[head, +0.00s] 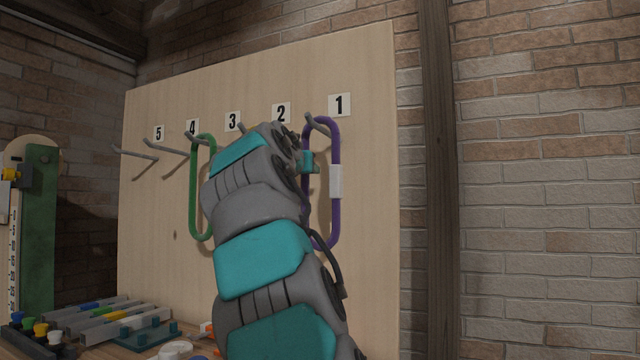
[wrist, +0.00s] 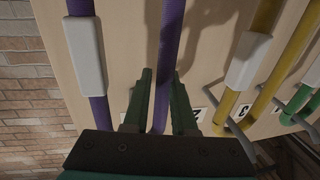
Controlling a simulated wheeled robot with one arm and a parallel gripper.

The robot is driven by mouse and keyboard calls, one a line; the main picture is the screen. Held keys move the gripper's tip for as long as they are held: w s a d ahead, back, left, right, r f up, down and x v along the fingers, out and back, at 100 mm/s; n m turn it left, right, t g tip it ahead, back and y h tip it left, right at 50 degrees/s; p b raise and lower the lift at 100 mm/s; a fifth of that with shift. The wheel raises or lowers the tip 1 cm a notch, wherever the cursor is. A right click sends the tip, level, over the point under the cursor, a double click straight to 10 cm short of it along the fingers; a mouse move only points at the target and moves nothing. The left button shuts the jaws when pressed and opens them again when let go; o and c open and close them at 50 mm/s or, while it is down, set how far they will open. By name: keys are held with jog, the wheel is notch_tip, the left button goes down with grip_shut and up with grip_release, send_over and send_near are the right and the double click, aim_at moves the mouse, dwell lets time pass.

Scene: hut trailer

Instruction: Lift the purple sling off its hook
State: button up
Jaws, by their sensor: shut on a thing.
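The purple sling (head: 335,218) is a long closed loop with a white sleeve. It hangs on the hook (head: 318,127) beside the number 1 label on the wooden board. In the wrist view, one purple strand (wrist: 171,30) runs between the fingers of my gripper (wrist: 160,78). The other strand, with the white sleeve (wrist: 84,52), is to the left, outside the fingers. My gripper is shut on the strand. In the head view my arm hides most of the gripper and part of the sling's left side.
A green sling (head: 194,215) hangs near the number 4 label. A yellow sling (wrist: 264,16) with a white sleeve is close to the right of my gripper in the wrist view. Bare hooks (head: 135,153) stick out at the left. Blocks and small items crowd the table below.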

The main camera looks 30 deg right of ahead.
grip_shut()
jog(key=shift+r, duration=0.25)
jog(key=r+p, duration=0.1)
jog(key=r, duration=0.2)
jog(key=shift+a, duration=0.2)
dwell(0.5)
jog(key=shift+w+d, duration=0.1)
jog(key=shift+d, duration=0.05)
